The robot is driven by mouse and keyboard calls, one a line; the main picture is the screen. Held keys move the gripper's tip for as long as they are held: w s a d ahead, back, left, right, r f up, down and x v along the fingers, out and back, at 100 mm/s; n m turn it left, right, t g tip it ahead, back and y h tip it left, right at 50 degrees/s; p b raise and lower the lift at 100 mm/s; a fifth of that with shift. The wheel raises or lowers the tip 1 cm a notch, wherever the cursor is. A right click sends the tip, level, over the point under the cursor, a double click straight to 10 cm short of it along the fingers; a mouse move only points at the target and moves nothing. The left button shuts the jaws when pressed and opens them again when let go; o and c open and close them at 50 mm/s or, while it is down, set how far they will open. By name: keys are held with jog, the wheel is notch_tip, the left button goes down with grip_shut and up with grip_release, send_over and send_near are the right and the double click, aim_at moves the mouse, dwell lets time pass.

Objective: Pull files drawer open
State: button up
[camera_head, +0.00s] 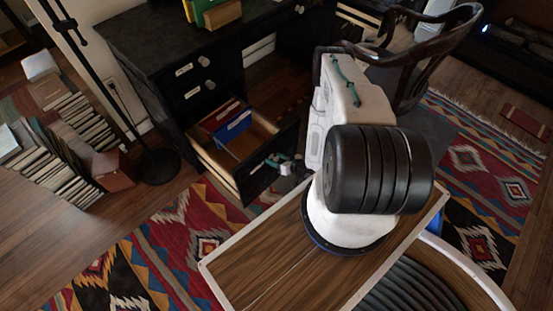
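The files drawer (222,167) is the bottom drawer of a black desk (160,48). It stands pulled out, with its light wooden inside showing. A red folder and a blue folder (233,127) are in it. My gripper (268,163) is at the drawer's dark front, at the lower right of the opening. It is small here and partly behind my white arm. Whether its fingers are closed on the handle cannot be told. The drawer's handle is not clearly visible.
Two shut drawers with round knobs (204,60) sit above. A dark wooden chair (425,50) is at the right. A black lamp stand (158,165) and rows of books (85,120) are at the left. A patterned rug (140,265) covers the floor before the drawer.

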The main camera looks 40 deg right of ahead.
jog(key=shift+s, duration=0.1)
jog(key=v, duration=0.7)
jog(key=shift+s+r, duration=0.15)
jog(key=shift+s, duration=0.15)
